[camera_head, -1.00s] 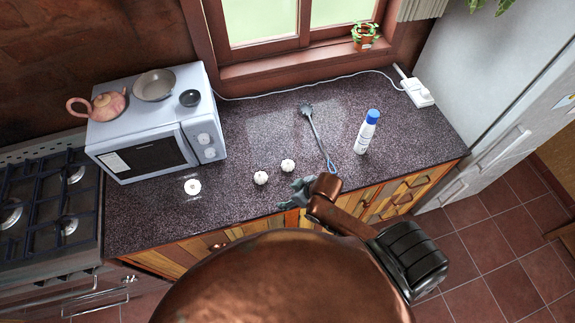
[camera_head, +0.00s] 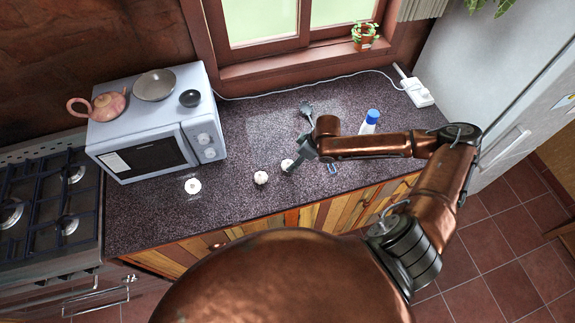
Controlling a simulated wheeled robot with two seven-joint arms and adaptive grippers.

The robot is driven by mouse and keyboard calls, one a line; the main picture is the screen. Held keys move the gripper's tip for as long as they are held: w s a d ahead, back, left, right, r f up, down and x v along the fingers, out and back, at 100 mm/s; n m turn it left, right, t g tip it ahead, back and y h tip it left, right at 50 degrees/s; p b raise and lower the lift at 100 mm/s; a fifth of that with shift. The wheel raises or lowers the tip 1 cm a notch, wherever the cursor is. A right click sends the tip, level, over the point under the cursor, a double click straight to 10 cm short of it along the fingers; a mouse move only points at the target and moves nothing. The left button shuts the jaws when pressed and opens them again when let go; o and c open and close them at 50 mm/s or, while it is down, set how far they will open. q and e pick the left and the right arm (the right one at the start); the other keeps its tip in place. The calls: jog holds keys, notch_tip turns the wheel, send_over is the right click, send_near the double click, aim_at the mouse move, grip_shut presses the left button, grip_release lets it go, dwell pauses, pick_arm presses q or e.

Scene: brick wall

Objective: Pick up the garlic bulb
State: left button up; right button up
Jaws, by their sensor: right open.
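Two white garlic bulbs sit on the dark speckled counter (camera_head: 237,205). The left bulb (camera_head: 261,178) stands clear near the front middle. The right bulb (camera_head: 287,164) is partly hidden by my right gripper (camera_head: 294,164). My right gripper is open, with its fingers beside or over that bulb; I cannot tell whether they touch it. My left gripper is not in view.
A white ring-like item (camera_head: 193,186) lies in front of the microwave (camera_head: 150,130). A ladle (camera_head: 306,110) and a blue-capped bottle (camera_head: 370,120) are partly hidden by my right arm. A power strip (camera_head: 418,93) lies at the back right.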

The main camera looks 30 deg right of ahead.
aim_at(291, 163)
jog(key=p+x, duration=0.1)
jog(key=x, duration=0.5)
jog(key=shift+w+a+r, duration=0.1)
jog(key=shift+a+r, duration=0.05)
jog(key=shift+a, duration=0.05)
jog(key=shift+c, duration=0.2)
jog(key=c, duration=1.1)
